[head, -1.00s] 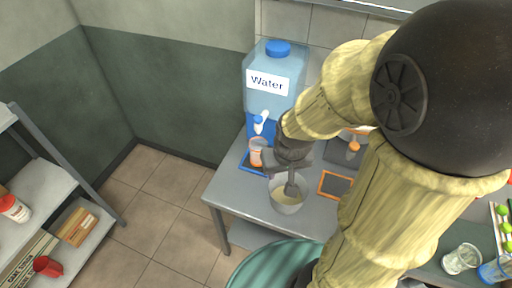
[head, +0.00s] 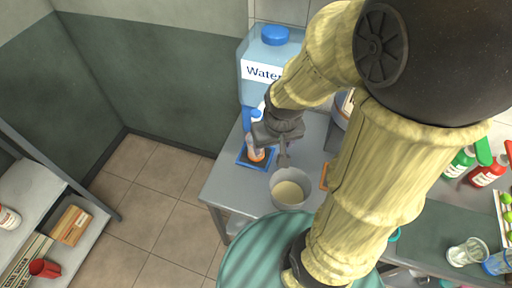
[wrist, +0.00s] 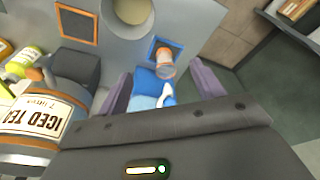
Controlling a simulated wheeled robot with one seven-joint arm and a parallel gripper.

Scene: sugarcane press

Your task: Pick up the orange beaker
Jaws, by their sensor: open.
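The orange beaker (head: 257,154), a clear cup with orange on it, stands on a blue-edged dark pad (head: 243,158) below the tap of the water dispenser (head: 266,68). In the head view my gripper partly covers it. In the wrist view the beaker (wrist: 165,62) shows beyond my fingertips, roughly between them. My gripper (head: 269,150) is open and empty, close beside the beaker; in the wrist view its two fingers (wrist: 162,84) are spread wide. I cannot tell the exact gap to the beaker.
A grey pot (head: 291,188) with pale contents stands just right of the beaker. The dispenser's blue and white tap (wrist: 163,97) is close to my fingers. An iced tea container (wrist: 45,120) and an orange-framed dark pad (wrist: 77,24) are on the same table.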

